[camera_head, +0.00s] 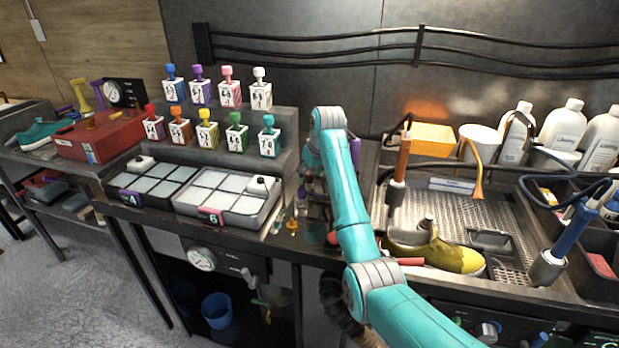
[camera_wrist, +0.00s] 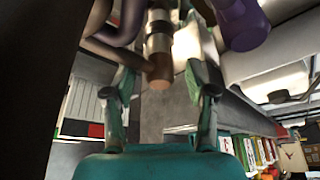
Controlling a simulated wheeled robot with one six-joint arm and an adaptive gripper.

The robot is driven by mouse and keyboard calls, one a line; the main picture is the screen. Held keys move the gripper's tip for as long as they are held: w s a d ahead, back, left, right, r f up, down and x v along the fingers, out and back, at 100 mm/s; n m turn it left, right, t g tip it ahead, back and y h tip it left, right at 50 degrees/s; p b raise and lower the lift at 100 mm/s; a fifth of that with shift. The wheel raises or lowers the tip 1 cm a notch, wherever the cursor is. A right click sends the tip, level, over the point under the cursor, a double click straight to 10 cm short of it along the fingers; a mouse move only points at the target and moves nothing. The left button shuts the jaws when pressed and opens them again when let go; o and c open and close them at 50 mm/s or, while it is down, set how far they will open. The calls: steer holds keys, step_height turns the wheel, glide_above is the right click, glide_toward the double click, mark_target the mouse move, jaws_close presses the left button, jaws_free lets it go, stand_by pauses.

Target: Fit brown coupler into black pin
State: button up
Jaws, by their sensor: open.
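The brown coupler (camera_wrist: 159,72) shows in the wrist view as a round brown end on a stem with silver bands. It hangs between the two teal fingers of my gripper (camera_wrist: 160,88), with clear gaps on both sides. My gripper is open and nothing is clamped in it. In the head view my arm hides most of the gripper area and I cannot make out the coupler there. I cannot pick out the black pin in either view.
A purple cylinder (camera_wrist: 246,24) is close to the right finger in the wrist view. A yellow shoe (camera_head: 440,254) lies in the metal sink (camera_head: 450,212) to the right.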

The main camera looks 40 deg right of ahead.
steer(key=v, duration=1)
steer(key=shift+r, duration=0.2)
